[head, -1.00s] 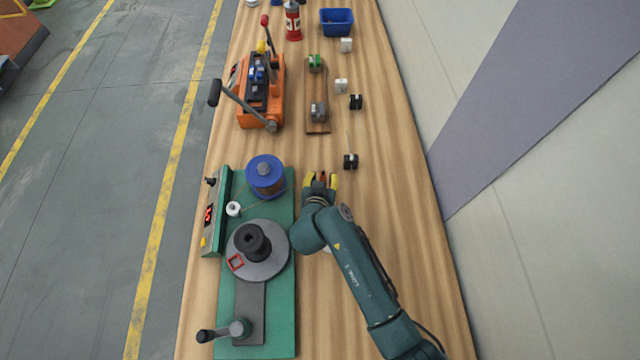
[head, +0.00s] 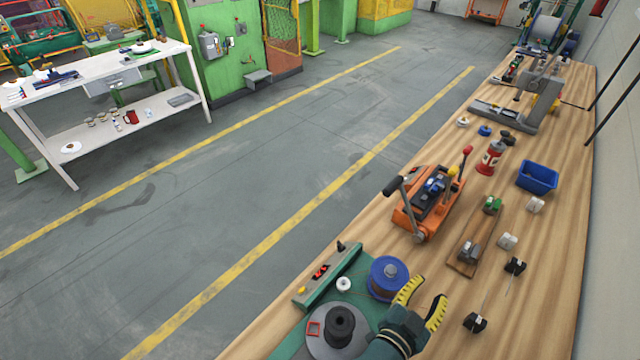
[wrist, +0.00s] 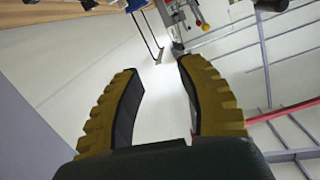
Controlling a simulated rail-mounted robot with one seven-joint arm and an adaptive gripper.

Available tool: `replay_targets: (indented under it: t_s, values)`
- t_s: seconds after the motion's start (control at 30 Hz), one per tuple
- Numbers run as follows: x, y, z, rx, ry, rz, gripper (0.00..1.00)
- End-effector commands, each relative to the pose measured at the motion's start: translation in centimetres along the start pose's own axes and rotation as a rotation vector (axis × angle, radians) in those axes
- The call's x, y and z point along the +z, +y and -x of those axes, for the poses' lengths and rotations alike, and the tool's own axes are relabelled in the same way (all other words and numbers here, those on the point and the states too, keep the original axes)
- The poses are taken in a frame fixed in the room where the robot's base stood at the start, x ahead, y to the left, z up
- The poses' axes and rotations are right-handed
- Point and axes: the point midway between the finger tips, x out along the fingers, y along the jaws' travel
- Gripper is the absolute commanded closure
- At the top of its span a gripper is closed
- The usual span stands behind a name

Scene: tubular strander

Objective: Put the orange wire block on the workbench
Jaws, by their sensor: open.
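I cannot make out a separate orange wire block in either current view. The workbench (head: 555,250) is a long wooden top running along the wall in the head view. My gripper (head: 428,290) is above its near end, beside the blue spool (head: 389,276). Its two yellow fingers are spread and nothing shows between them. The wrist view shows the same open gripper (wrist: 157,74), with pale wall and distant equipment beyond the fingers.
An orange lever machine (head: 425,212) stands on the bench's left side. A wooden strip (head: 461,262) with small clamps, white blocks (head: 508,241), black blocks (head: 475,322) and a blue bin (head: 537,177) lie farther right. A white table (head: 120,75) stands across the floor.

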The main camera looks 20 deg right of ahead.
Motion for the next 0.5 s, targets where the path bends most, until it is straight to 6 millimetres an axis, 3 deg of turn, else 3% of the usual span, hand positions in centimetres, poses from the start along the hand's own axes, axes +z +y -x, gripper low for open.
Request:
replay_targets:
  t_s: [0.03,0.1,0.17,0.2,0.27,0.3,0.4,0.5]
  values:
    - [-5.0,-3.3,0.3,-0.106,0.156,-0.063,0.62]
    - [-11.5,-7.6,2.2,-0.279,0.360,-0.141,0.62]
    - [-16.5,-11.2,5.0,-0.447,0.511,-0.190,0.62]
    - [-19.6,-13.4,7.5,-0.569,0.601,-0.213,0.62]
    - [-23.7,-16.7,11.9,-0.765,0.711,-0.225,0.62]
    - [-25.9,-18.8,15.3,-0.905,0.766,-0.213,0.62]
    - [-29.1,-22.4,22.8,-1.192,0.801,-0.121,0.62]
    - [-30.2,-24.0,27.2,-1.333,0.708,0.003,0.62]
